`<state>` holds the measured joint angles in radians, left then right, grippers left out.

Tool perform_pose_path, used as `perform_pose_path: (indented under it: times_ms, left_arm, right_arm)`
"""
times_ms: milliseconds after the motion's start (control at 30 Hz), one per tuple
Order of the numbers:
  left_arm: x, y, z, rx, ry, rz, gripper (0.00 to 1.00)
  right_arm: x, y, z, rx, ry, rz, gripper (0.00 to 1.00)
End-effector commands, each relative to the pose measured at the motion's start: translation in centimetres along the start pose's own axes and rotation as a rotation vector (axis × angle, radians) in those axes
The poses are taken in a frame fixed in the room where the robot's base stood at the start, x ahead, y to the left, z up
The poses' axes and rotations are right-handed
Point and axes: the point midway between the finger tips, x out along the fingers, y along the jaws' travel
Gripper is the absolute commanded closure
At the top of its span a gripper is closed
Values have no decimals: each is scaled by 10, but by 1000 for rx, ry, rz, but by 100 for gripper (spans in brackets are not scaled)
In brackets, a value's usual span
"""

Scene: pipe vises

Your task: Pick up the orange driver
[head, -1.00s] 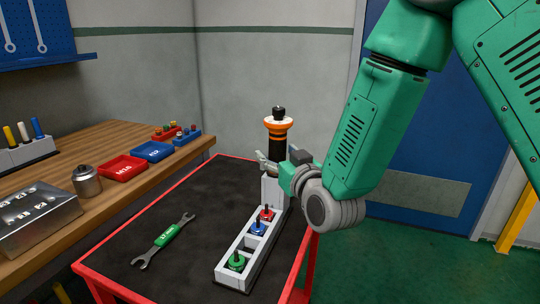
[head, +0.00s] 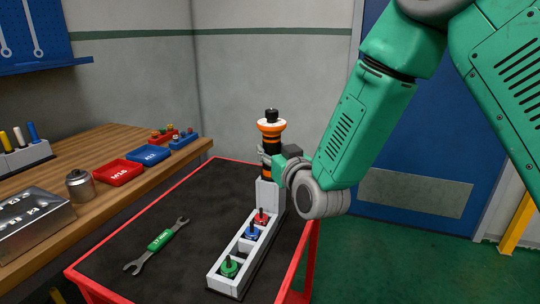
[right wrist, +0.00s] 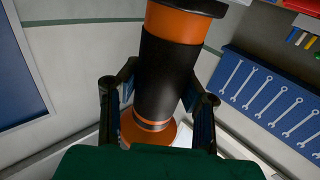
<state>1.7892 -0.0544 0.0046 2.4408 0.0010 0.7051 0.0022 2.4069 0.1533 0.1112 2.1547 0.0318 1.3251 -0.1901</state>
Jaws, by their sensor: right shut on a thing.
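The orange driver (head: 272,127) stands upright, a black barrel with an orange collar and a black top, at the far end of the white holder (head: 216,279) on the cart. My right gripper (head: 268,152) is shut on the driver's barrel, coming from the right below the collar. In the right wrist view the driver (right wrist: 168,72) rises between the two dark fingers of my right gripper (right wrist: 158,98), with an orange flared part low down. I cannot tell whether its lower end is clear of the holder. My left gripper is not in view.
The holder also carries red (head: 261,216), blue (head: 252,232) and green (head: 229,266) pieces. A green-handled wrench (head: 158,243) lies on the black cart top (head: 190,215). A wooden bench (head: 95,152) with red and blue trays stands left.

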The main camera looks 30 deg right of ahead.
Motion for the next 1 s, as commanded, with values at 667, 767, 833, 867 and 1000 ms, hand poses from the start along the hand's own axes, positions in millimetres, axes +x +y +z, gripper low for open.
perform_pose_path:
  times_ms: [667, 767, 833, 867, 1000]
  left_arm:
    - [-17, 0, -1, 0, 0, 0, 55]
    - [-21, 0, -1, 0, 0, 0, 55]
    - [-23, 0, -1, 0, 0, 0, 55]
    - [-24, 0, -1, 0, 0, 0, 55]
    - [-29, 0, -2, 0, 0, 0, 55]
  right_arm:
    - [0, 0, -80, -6, 7, 6, 100]
    - [0, 0, -98, -6, 6, 6, 100]
    - [0, 0, -110, -6, 7, 6, 100]
    - [0, 0, -116, -6, 7, 5, 100]
    - [0, -1, -139, -6, 6, 5, 100]
